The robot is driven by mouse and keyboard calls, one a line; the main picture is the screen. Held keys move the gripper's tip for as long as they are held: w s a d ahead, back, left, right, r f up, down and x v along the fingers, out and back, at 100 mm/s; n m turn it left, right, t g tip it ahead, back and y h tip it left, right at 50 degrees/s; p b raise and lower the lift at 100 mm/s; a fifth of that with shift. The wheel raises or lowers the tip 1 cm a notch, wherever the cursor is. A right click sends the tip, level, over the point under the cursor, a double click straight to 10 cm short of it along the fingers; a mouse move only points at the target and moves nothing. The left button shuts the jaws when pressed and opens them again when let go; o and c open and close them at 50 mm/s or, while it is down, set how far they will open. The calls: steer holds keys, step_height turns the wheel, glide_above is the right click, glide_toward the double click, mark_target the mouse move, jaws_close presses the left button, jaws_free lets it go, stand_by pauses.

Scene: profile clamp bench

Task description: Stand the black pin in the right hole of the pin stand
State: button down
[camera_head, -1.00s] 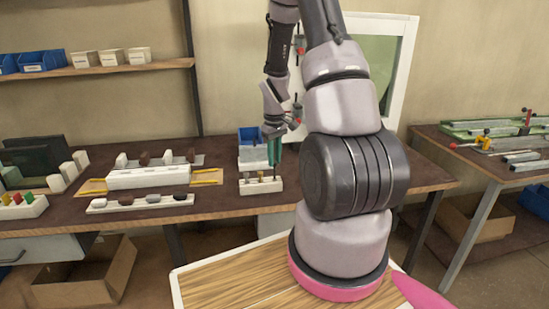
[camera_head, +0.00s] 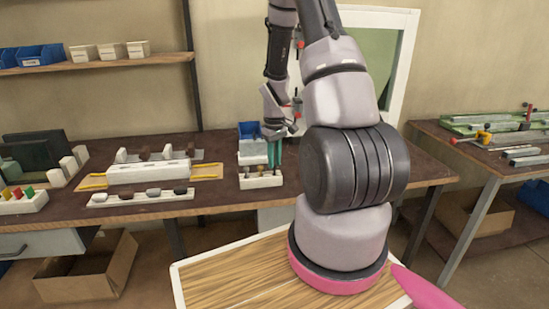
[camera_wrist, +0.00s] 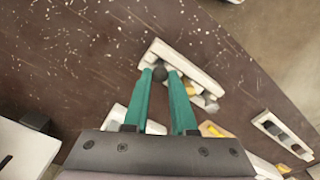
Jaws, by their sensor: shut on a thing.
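The pin stand (camera_head: 262,182) is a small white block near the front edge of the brown bench, and its white body shows in the wrist view (camera_wrist: 208,78). My gripper (camera_head: 275,166) points down over the stand's right part, its teal fingers close together. In the wrist view my gripper (camera_wrist: 160,72) is shut on the black pin (camera_wrist: 160,74), whose dark round head shows between the fingertips at one end of the stand. The pin's lower part is hidden, so I cannot tell whether it is in the hole.
A blue bin (camera_head: 250,130) stands behind the stand. A white block fixture (camera_head: 148,172) and a tray of dark pieces (camera_head: 140,199) lie to the left. A second bench (camera_head: 440,140) with clamps stands to the right.

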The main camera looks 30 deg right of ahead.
steer(key=shift+f, duration=0.15)
steer(key=c, duration=0.6)
jaws_free()
steer(key=shift+c, duration=0.2)
steer(key=shift+r, duration=4.05)
